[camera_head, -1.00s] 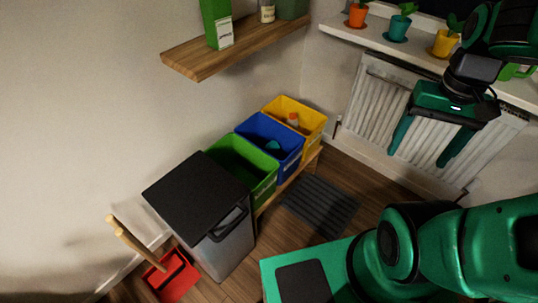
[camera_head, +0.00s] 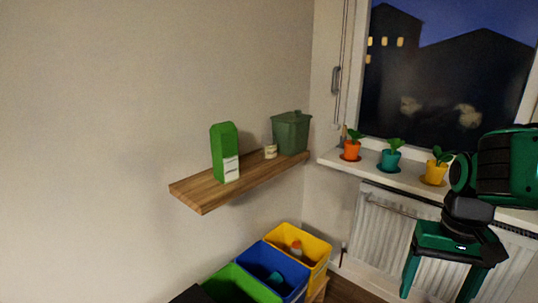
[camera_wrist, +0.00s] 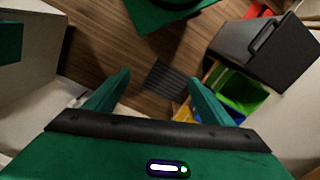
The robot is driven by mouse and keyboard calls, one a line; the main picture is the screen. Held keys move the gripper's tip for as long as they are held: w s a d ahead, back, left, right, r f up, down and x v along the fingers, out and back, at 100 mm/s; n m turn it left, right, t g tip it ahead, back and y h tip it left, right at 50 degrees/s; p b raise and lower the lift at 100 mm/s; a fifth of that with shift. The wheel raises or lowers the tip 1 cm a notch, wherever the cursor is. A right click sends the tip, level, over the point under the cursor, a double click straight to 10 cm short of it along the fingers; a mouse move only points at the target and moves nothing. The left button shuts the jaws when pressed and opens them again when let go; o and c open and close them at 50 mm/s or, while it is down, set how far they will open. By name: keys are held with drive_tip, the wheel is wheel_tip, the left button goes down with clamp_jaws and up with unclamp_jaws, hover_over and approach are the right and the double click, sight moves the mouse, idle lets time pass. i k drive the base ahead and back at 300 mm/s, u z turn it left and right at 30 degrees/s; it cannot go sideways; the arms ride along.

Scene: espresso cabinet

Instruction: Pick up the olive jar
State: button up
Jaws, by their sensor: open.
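A wooden wall shelf (camera_head: 205,192) holds three things in the head view. A small pale jar (camera_head: 270,152) stands in the middle, and a larger olive-green lidded container (camera_head: 291,133) stands at the right end. I cannot tell for sure which of these is the olive jar. My gripper (camera_head: 437,288) is at the lower right, in front of the radiator, far from the shelf. It points down, open and empty. In the wrist view my gripper (camera_wrist: 159,78) has its fingers spread over the floor, with neither shelf item in view.
A green carton (camera_head: 224,152) stands on the shelf left of the jar. Yellow (camera_head: 318,245), blue and green bins stand below. Several potted plants line the windowsill (camera_head: 405,178) behind my arm. The wrist view shows a dark lidded bin (camera_wrist: 262,48) and a floor mat (camera_wrist: 166,78).

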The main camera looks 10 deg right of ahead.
sight(268, 140)
drive_tip(key=k, duration=0.6)
drive_tip(key=z, duration=0.45)
drive_tip(key=i, duration=1.05)
drive_tip(key=z, duration=0.4)
drive_tip(key=i, duration=0.9)
drive_tip(key=z, duration=0.05)
